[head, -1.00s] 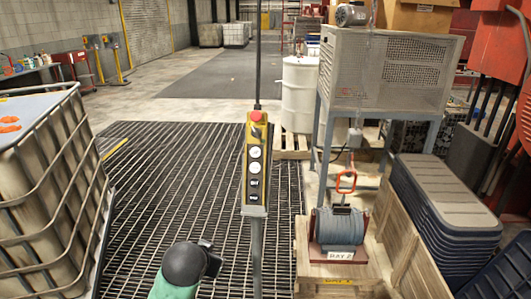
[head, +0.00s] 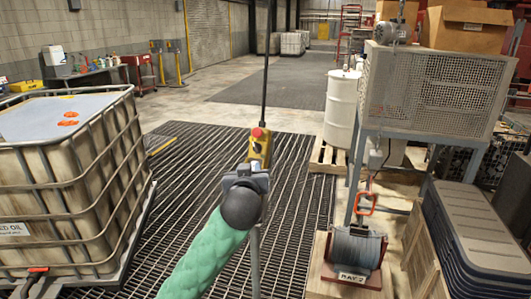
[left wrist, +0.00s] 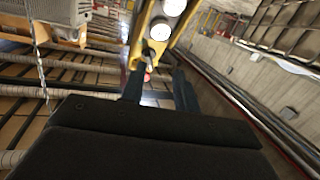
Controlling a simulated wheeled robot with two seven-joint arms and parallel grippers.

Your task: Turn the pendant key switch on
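The yellow pendant (head: 259,143) hangs on a black cable, with a red button (head: 257,132) at its top. My left gripper (head: 246,170) is in front of it and hides its lower part in the head view. In the left wrist view the yellow pendant (left wrist: 136,50) runs between and beyond my fingers. It carries white round buttons (left wrist: 160,30) and a small dark and silver part (left wrist: 148,52) that may be the key switch. The fingers of my left gripper (left wrist: 158,88) stand apart; I cannot tell whether they touch anything. My right gripper is out of view.
A caged liquid tank (head: 70,190) stands at left on the dark floor grating (head: 185,160). At right are a white drum (head: 341,112), a mesh-sided cabinet (head: 430,90), a grey winch (head: 355,250) and stacked grey lids (head: 475,225). The grating behind the pendant is clear.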

